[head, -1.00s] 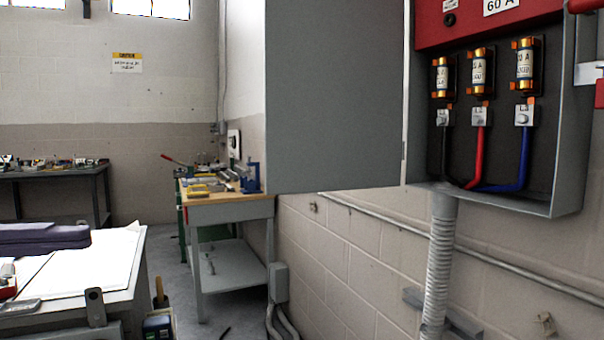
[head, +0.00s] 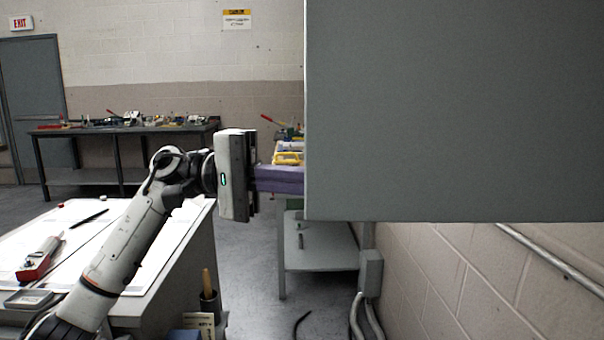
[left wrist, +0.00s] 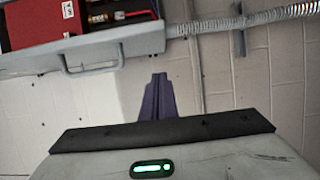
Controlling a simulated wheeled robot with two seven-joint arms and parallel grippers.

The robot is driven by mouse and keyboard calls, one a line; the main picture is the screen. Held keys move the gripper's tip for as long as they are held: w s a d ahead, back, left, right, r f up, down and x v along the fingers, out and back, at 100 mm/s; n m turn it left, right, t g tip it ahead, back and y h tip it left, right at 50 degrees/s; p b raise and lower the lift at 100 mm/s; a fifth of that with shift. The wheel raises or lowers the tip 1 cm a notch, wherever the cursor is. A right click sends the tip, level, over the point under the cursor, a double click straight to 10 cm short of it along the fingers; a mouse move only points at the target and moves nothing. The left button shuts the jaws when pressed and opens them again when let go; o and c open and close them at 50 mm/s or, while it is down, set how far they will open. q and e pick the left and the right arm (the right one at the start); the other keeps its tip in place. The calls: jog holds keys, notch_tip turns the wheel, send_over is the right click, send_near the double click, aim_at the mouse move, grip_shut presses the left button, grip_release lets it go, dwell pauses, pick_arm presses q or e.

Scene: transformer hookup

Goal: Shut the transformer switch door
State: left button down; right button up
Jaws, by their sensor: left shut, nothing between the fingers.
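The transformer switch door (head: 450,110) is a large flat grey panel filling the right of the head view. It stands open, swung away from its box. My left gripper (head: 290,180) is left of the door's free edge, with its purple fingers pointing right. The fingers are shut and empty; their tips reach the door's edge in the picture and may be partly hidden behind it. Contact cannot be told. The shut fingers also show in the left wrist view (left wrist: 158,97). There, the box's red panel (left wrist: 35,22) and a grey part with a handle (left wrist: 92,62) lie ahead. My right gripper is not in view.
A white-topped table (head: 170,235) stands below my left arm. Workbenches with tools stand behind, one (head: 110,130) along the back wall. A block wall with a conduit (head: 560,262) runs below the door.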

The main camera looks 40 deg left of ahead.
aim_at(357, 196)
pick_arm(q)
jog(key=d, duration=0.2)
jog(key=d+p, duration=0.1)
jog(key=d, duration=0.1)
jog(key=s+d, duration=0.1)
jog(key=d, duration=0.1)
jog(key=shift+s+d, duration=0.3)
jog(key=shift+s, duration=0.1)
